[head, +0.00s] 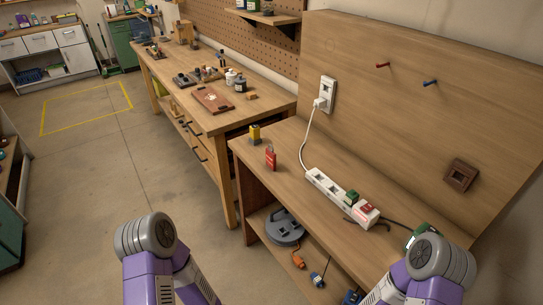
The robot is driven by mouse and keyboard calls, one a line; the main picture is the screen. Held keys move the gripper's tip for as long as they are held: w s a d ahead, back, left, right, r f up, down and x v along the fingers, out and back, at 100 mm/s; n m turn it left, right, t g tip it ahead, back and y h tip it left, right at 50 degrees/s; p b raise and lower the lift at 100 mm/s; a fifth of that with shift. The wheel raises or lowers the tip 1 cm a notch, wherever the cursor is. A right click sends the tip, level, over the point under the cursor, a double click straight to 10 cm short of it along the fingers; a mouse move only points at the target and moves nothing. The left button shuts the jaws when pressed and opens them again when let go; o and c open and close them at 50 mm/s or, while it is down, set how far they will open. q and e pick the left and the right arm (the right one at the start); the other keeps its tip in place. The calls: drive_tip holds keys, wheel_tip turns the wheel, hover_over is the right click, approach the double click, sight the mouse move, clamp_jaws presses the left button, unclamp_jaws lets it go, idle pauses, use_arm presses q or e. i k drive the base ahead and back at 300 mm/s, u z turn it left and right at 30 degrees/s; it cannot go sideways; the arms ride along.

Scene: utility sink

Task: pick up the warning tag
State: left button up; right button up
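A small upright red piece (271,158), which looks like the warning tag, stands near the left front edge of the wooden bench (330,165). Its markings are too small to read. Nothing of mine touches it. Neither gripper can be seen.
A yellow and dark block (254,134) stands just behind the red piece. A white power strip (340,197) lies to its right, with its cord running to a wall outlet (327,95). A green-topped object (416,234) sits at the right. A longer cluttered workbench (180,62) stands beyond.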

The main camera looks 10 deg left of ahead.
sight(270, 156)
drive_tip(key=u, duration=1.6)
drive_tip(key=i, duration=2.55)
drive_tip(key=z, duration=3.7)
